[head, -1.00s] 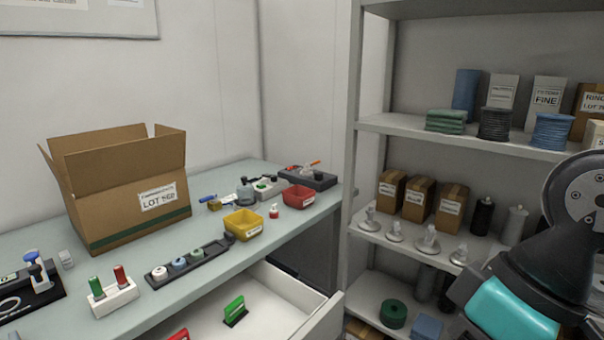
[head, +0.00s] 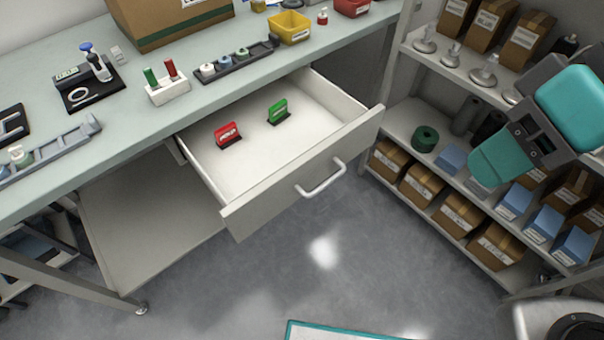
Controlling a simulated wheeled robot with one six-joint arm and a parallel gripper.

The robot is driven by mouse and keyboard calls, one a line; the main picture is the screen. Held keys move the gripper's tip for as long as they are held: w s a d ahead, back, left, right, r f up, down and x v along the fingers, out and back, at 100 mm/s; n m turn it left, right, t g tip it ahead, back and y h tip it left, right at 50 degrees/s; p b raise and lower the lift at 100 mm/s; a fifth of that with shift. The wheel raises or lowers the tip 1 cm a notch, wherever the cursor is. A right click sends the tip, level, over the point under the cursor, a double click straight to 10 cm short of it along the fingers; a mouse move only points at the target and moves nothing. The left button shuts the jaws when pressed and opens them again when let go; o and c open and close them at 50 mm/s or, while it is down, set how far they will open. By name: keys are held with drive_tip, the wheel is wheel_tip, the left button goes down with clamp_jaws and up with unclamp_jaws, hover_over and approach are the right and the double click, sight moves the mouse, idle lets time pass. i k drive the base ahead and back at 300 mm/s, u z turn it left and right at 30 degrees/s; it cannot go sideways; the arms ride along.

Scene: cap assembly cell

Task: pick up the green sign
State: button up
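The green sign (head: 278,111) stands in the open white drawer (head: 262,166), towards its back right. It is a small green plate with a pale label strip, on a dark base. A similar red sign (head: 228,134) stands to its left in the same drawer, with a gap between them. Part of my arm shows at the right, in front of the shelves and well away from the drawer. I cannot make out gripper fingers in the head view.
The drawer front has a handle (head: 320,179) and juts out over clear grey floor (head: 270,275). The workbench (head: 119,131) above holds a cardboard box (head: 175,24), a white holder with green and red handles, and bins. Shelving with cartons (head: 459,213) stands right.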

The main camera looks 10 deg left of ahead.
sight(278, 112)
drive_tip(key=u, duration=0.05)
drive_tip(key=k, duration=0.5)
drive_tip(key=u, duration=1.25)
drive_tip(key=i, duration=1.1)
drive_tip(key=u, duration=0.2)
